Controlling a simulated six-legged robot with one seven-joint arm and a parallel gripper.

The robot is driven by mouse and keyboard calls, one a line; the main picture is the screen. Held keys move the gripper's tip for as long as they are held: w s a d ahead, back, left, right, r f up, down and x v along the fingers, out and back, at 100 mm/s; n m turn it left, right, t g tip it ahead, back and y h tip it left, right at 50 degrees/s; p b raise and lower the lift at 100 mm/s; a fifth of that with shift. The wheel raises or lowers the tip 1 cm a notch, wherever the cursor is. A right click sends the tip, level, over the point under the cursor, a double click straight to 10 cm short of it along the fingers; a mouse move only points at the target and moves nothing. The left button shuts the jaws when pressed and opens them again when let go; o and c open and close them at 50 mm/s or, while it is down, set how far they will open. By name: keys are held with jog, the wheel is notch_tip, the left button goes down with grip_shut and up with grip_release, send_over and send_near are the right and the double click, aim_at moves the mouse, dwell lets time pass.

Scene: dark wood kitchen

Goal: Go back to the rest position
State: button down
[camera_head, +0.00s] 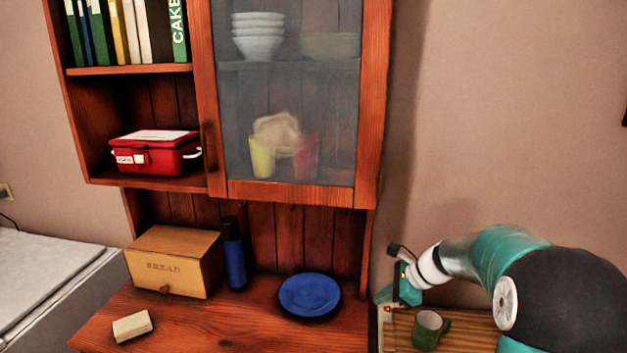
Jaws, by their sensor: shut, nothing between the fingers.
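My gripper (386,297) is at the lower right, at the end of my teal, white and black arm. It points down and left, is shut, and holds nothing. It is above the left edge of the slatted wooden surface (462,336), right of the blue plate (310,295). A green mug (430,329) stands on that surface, just below and right of my gripper and apart from it. The fingertips are small and hard to make out.
The wooden counter (220,325) holds a bread box (175,260), a dark blue bottle (233,255) and a pale block (132,326). Above are a glass-door cabinet (290,100), its door shut, and an open shelf with a red box (155,153). The counter's front middle is clear.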

jog(key=s+a+r+n+t+h, duration=0.1)
jog(key=s+r+n+h, duration=0.2)
jog(key=s+n, duration=0.7)
jog(key=s+a+r+n+h, duration=0.2)
jog(key=s+r+n, duration=0.6)
jog(key=s, duration=1.3)
jog(key=shift+r+n+t+h, duration=0.15)
jog(key=shift+n+t+h, duration=0.25)
jog(key=shift+n+h, duration=0.7)
